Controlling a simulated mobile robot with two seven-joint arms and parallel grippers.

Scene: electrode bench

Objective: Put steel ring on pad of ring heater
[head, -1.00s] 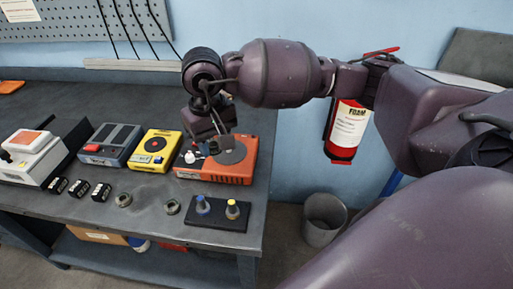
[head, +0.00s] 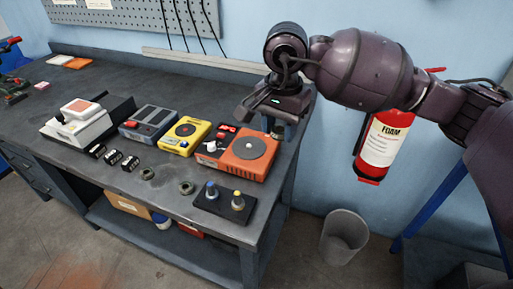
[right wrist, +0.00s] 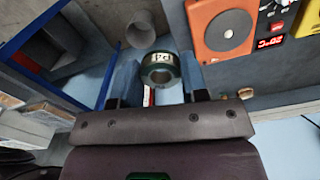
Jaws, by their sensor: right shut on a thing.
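My right gripper (head: 275,128) is above the bench at the back right corner of the orange ring heater (head: 240,171), clear of its pad. It points down. In the right wrist view its two blue fingers (right wrist: 156,78) are shut on a dark greenish ring (right wrist: 160,68) with a white printed label, which looks like the steel ring. In the head view the held ring is small and partly hidden by the gripper. The heater's round grey pad (head: 249,145) is bare; it also shows in the right wrist view (right wrist: 228,32). My left gripper is not in view.
Two more dark rings (head: 147,173) (head: 187,188) lie on the bench front. A black base with two knobs (head: 224,203) stands before the heater. Yellow (head: 184,136) and grey (head: 149,123) devices stand left. A fire extinguisher (head: 384,145) hangs right; a bin (head: 343,237) stands below.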

